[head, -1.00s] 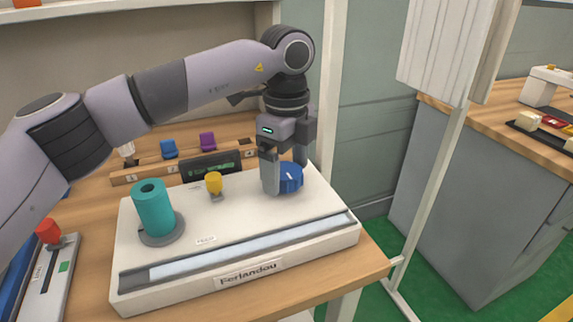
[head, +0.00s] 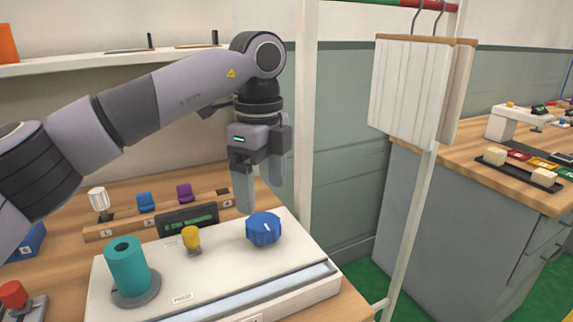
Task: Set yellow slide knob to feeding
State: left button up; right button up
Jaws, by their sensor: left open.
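The yellow slide knob (head: 191,237) stands upright on the white machine panel (head: 215,268), left of a round blue dial (head: 263,229) and right of a teal cylinder (head: 127,266). My left gripper (head: 260,200) hangs above and behind the blue dial, open and empty, with its fingers pointing down. It is to the right of and higher than the yellow knob and does not touch it. A small dark display (head: 188,219) with green text sits behind the knob. My right gripper is not in view.
A wooden rack (head: 160,219) with white, blue and purple pieces stands behind the panel. A red knob (head: 13,294) is at the lower left. A white post (head: 304,120) rises right of my gripper.

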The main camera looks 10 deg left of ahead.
aim_at(192, 242)
jog(key=k, duration=1)
